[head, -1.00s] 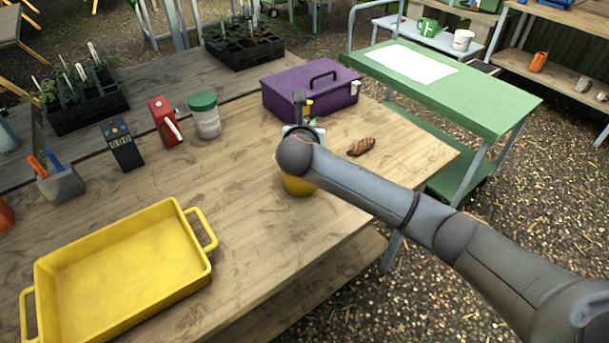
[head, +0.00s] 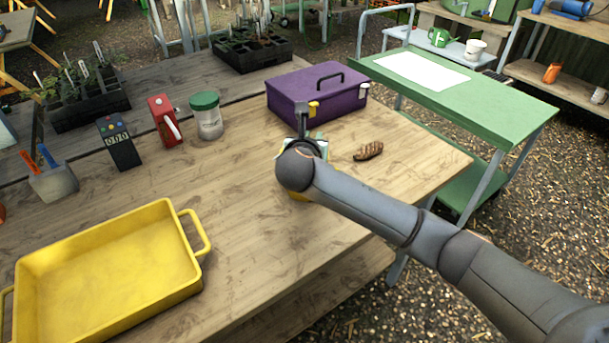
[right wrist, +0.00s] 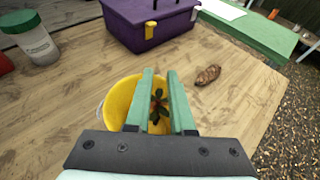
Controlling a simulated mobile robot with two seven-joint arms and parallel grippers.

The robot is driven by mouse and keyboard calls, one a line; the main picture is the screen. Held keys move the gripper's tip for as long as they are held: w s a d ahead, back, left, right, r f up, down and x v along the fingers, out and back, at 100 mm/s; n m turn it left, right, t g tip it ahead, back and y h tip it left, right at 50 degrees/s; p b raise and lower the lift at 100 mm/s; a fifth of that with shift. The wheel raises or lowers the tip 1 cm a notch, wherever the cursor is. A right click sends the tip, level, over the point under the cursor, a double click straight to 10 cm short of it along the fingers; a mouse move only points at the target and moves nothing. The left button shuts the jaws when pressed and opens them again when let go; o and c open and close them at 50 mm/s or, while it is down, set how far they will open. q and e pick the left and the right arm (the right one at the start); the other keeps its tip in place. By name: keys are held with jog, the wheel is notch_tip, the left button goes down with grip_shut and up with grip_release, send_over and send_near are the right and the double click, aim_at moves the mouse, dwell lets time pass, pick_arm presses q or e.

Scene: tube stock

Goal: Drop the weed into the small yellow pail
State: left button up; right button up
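The small yellow pail (right wrist: 120,98) stands on the wooden table, below and beside my right gripper's fingers in the right wrist view. In the head view my right arm hides most of it. The weed (right wrist: 159,105), a small dark green plant with a reddish middle, shows in the gap between the fingers, against the pail's mouth. I cannot tell its exact height in the pail. My right gripper (right wrist: 160,72) has two teal fingers, with a clear gap between them. They look open over the pail. My left gripper is in neither view.
A purple toolbox (head: 318,92) stands behind the pail, and a brown cone-like object (head: 368,151) lies right of it. A yellow tray (head: 187,240) sits front left. A green-lidded jar (head: 207,118) and a red box (head: 164,121) stand farther back. The middle of the table is clear.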

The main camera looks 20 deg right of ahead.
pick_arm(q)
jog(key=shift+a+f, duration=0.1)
pick_arm(e)
jog(key=shift+o, duration=1.3)
pick_arm(q)
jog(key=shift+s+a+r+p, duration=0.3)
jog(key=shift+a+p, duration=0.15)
jog(key=shift+p, duration=0.2)
pick_arm(e)
jog(key=v, duration=1.2)
jog(key=shift+s, duration=0.25)
jog(key=shift+a, duration=0.1)
